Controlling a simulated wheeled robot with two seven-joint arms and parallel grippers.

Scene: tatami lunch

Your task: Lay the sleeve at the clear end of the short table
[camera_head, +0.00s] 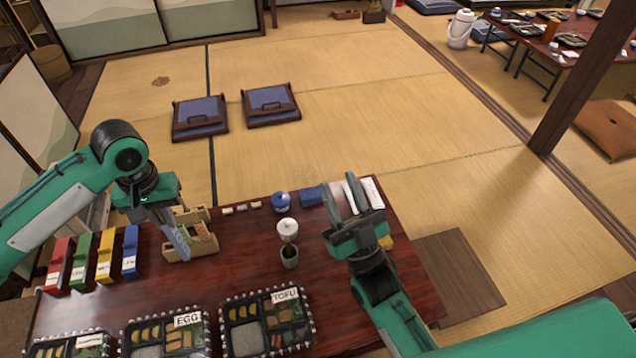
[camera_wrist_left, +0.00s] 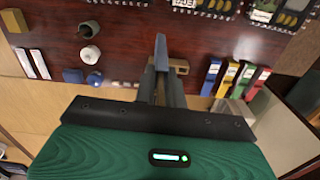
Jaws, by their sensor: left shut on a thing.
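My left gripper (camera_head: 172,228) is shut on a thin blue-grey strip (camera_head: 181,243), which looks like the sleeve. The strip points down at the front of the wooden caddy (camera_head: 205,246) on the dark red table (camera_head: 240,250). In the left wrist view the strip (camera_wrist_left: 161,48) stands out between the fingers. I cannot tell whether it touches the caddy. Two white sleeves lie side by side at the table's right far end; one shows clearly (camera_head: 374,192), the other is partly behind my right gripper (camera_head: 340,188). My right gripper is open and seems empty above that end.
Red (camera_head: 60,264), green, yellow and blue (camera_head: 130,250) labelled blocks stand at the left. Several bento boxes (camera_head: 265,320) line the near edge. A white-topped container (camera_head: 287,230), dark cup (camera_head: 289,257), blue pot (camera_head: 281,201) and blue cloth (camera_head: 311,196) occupy the middle and far edge.

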